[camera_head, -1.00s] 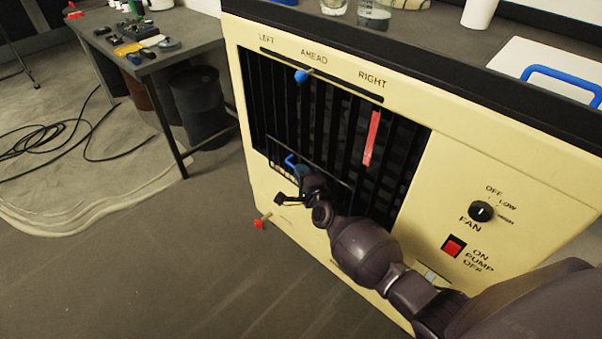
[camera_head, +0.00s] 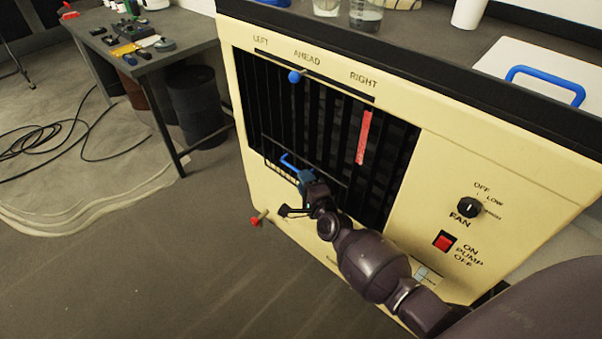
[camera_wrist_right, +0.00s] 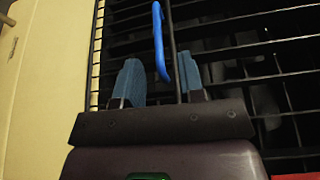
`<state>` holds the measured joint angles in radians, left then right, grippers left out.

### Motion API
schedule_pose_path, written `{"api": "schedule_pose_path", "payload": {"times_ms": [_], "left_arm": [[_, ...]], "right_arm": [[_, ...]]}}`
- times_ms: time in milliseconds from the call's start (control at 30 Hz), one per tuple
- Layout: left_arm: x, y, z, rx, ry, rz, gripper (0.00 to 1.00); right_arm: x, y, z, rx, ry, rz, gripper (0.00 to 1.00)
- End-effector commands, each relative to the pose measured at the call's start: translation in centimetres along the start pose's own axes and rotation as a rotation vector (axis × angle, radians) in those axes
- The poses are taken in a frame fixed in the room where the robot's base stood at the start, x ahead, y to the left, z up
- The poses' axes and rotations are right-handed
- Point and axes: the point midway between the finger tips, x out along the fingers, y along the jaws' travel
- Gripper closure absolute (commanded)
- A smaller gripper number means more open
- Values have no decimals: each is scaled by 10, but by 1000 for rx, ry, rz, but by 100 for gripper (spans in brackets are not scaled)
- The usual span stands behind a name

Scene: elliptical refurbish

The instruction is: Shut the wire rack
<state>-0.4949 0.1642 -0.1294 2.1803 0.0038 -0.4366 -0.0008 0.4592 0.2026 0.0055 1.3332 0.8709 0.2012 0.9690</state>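The wire rack (camera_head: 266,147) is a thin black wire frame at the lower part of the dark grille on the cream panel. Its blue handle (camera_head: 290,160) shows just beyond my right gripper (camera_head: 303,176). In the right wrist view, the handle (camera_wrist_right: 159,42) is a blue bar ahead of and between the fingertips. My right gripper (camera_wrist_right: 160,72) is open, its blue-padded fingers apart, with a dark upright wire running between them. I cannot tell whether the fingers touch the rack, or how far it stands out from the panel. My left gripper is out of view.
The panel carries a blue-knobbed slider (camera_head: 295,76), a red strip (camera_head: 363,137), a fan knob (camera_head: 469,208) and a red pump switch (camera_head: 444,241). A red-tipped peg (camera_head: 257,220) sticks out low at left. Open floor lies left, before a tool table (camera_head: 190,46).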

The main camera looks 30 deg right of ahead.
Motion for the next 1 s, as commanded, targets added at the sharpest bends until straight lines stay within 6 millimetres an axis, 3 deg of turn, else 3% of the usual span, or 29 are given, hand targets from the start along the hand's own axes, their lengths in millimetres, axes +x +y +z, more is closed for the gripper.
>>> {"api": "schedule_pose_path", "payload": {"times_ms": [200,400,1000], "left_arm": [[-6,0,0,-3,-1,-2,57],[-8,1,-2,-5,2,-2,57],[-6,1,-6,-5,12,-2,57]], "right_arm": [[-34,-3,-1,0,1,-3,64],[-52,-2,0,-1,0,-2,64],[-56,0,-1,-1,1,-1,64]]}}
